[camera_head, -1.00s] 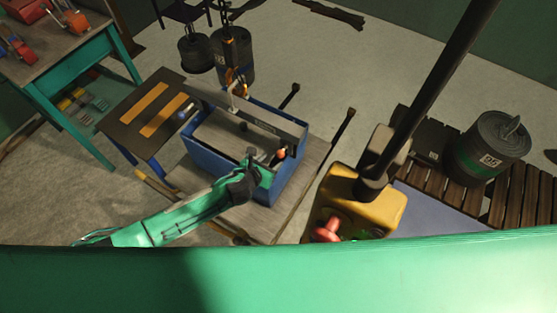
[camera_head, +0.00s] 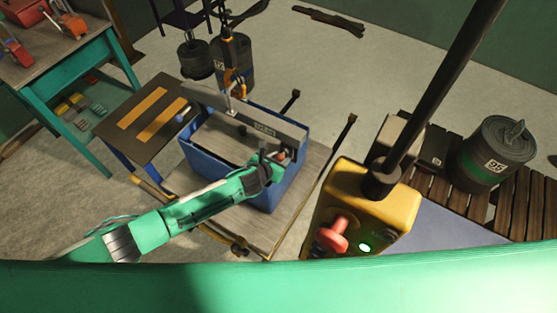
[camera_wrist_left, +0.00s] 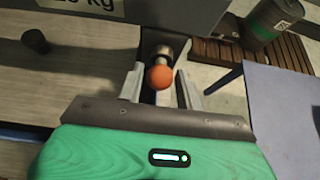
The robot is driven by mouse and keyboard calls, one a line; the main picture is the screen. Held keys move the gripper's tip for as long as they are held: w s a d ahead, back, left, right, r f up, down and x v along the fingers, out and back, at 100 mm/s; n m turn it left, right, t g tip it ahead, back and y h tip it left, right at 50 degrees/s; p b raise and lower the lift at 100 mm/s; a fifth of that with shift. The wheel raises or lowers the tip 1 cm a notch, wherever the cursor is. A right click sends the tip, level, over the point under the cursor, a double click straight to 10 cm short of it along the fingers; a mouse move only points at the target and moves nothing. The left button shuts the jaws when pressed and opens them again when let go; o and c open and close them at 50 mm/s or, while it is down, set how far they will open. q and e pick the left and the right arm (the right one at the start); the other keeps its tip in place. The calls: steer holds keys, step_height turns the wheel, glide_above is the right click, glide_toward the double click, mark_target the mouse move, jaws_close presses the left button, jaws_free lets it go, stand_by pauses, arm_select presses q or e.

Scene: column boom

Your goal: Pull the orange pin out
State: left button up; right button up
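The orange pin (camera_wrist_left: 160,77) shows in the left wrist view as a round orange knob on a short metal shank at the grey beam (camera_wrist_left: 180,12). In the head view the pin (camera_head: 281,156) is a small orange spot at the right end of the beam (camera_head: 252,124), over the blue box (camera_head: 272,196). My left gripper (camera_wrist_left: 160,90) is open, with one finger on each side of the knob and gaps between. In the head view my left gripper (camera_head: 276,162) is right beside the pin. My right gripper is not in view.
A yellow control box (camera_head: 355,205) with a red button and a lit green light stands right of the blue box, with a dark post rising behind. A dark drum (camera_head: 494,155) stands on wooden slats (camera_head: 515,205) at right. A teal bench (camera_head: 85,50) is at upper left.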

arm_select(q)
steer(key=c, duration=0.4)
steer(key=shift+s+a, duration=0.1)
steer(key=shift+s+a+p, duration=0.45)
steer(key=shift+s+a, duration=0.1)
steer(key=shift+s, duration=0.25)
steer(key=shift+s+a+p, duration=0.45)
steer(key=shift+s+a, duration=0.05)
steer(key=shift+s, duration=0.3)
steer(key=o, duration=0.4)
steer(key=shift+s+a, duration=0.1)
steer(key=o, duration=0.4)
steer(key=shift+o, duration=0.2)
